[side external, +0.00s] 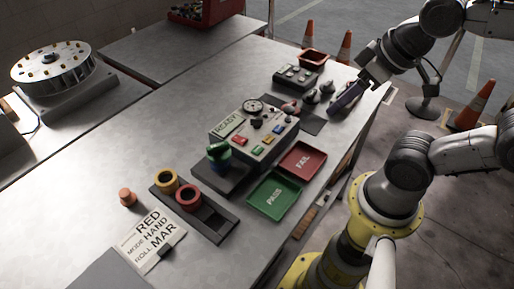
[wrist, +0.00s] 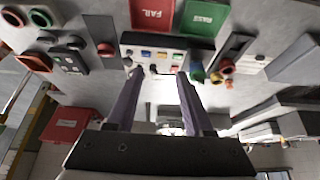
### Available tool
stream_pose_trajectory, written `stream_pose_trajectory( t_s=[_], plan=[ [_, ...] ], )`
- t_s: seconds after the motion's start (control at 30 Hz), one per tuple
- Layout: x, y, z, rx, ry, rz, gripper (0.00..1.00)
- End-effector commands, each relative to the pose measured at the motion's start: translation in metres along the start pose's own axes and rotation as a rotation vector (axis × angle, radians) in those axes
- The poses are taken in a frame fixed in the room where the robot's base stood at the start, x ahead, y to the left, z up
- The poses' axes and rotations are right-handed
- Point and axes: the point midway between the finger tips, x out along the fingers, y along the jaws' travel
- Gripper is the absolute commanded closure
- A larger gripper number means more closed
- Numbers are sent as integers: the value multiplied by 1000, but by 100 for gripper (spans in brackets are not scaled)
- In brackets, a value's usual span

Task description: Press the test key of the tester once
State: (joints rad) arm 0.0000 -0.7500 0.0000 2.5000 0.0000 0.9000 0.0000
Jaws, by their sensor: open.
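The tester (side external: 258,135) is a grey box on the table with a READY display (side external: 228,127), a round dial (side external: 252,106) and a row of coloured keys (side external: 240,140). I cannot read which key is the test key. A green roller (side external: 218,153) stands at its left end. In the wrist view the tester (wrist: 130,52) lies beyond the fingertips, with its coloured keys (wrist: 162,55) in sight. My gripper (side external: 338,108) has purple fingers, open and empty, at the table's right edge, to the right of the tester. The fingers also show in the wrist view (wrist: 158,78).
A red FAIL tray (side external: 303,159) and green PASS tray (side external: 274,196) lie in front of the tester. A rack (side external: 215,221) holds yellow and red rollers. A grey button box (side external: 295,77) and small dark parts (side external: 311,97) are near my gripper. A lettered card (side external: 152,240) lies at front left.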

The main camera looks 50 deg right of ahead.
Motion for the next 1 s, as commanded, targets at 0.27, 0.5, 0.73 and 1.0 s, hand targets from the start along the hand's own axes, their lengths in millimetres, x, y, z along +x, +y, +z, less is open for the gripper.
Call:
stream_pose_trajectory(
  t_s=[0.27, 0.5, 0.73, 1.0],
  plan=[
    [0, 0, 0, 0, 0, 0, 100],
    [0, 0, 0, 0, 0, 0, 100],
    [0, 0, 0, 0, 0, 0, 100],
    [0, 0, 0, 0, 0, 0, 100]
  ],
)
